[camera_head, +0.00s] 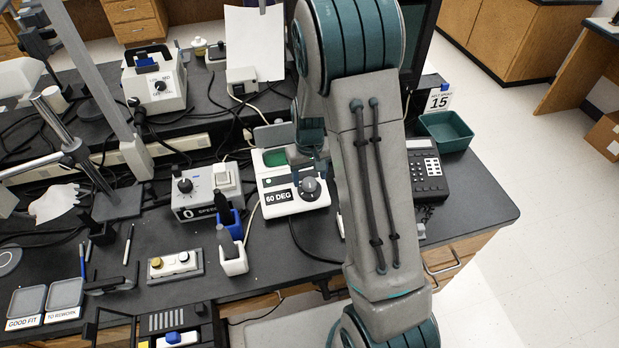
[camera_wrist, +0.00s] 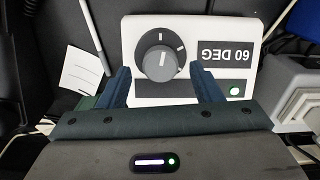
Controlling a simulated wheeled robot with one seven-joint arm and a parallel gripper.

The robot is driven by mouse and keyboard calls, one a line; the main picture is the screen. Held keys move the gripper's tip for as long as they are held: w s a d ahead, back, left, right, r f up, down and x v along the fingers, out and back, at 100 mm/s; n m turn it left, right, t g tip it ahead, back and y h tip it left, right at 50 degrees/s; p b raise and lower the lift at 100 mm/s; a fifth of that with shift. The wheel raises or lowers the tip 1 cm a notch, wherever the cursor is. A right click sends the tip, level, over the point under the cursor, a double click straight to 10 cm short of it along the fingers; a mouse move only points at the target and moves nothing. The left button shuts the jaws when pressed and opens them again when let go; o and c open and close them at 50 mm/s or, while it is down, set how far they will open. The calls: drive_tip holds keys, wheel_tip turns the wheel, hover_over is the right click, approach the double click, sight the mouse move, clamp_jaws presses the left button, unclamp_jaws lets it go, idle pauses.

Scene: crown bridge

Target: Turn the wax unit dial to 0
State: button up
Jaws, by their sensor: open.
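The wax unit (camera_head: 275,203) is a white box with a "60 DEG" label, standing on the dark bench in the middle of the head view. Its dial (camera_head: 310,188) is a round dark knob with a grey grip bar, right of the label. In the wrist view the unit shows upside down, with the dial (camera_wrist: 156,58) straight ahead and a lit green lamp beside it. My gripper (camera_wrist: 162,80) is open and empty. Its two fingers stand on either side of the dial's near part in the wrist view, apart from it. The exact pointer setting is hard to read.
A speed control box (camera_head: 205,192) with a "0" label stands left of the unit. A white holder (camera_head: 233,262) with a dark tool is close in front. A black phone-like keypad (camera_head: 427,172) and green tray (camera_head: 446,130) stand to the right. Cables run around the unit.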

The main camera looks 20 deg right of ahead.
drive_tip(key=shift+f, duration=1.05)
drive_tip(key=c, duration=1)
drive_tip(key=shift+f+n+b, duration=0.15)
drive_tip(key=shift+n+b, duration=0.45)
drive_tip(key=shift+b, duration=0.15)
drive_tip(key=shift+n, duration=0.4)
drive_tip(key=shift+r, duration=0.2)
drive_tip(key=o, duration=1)
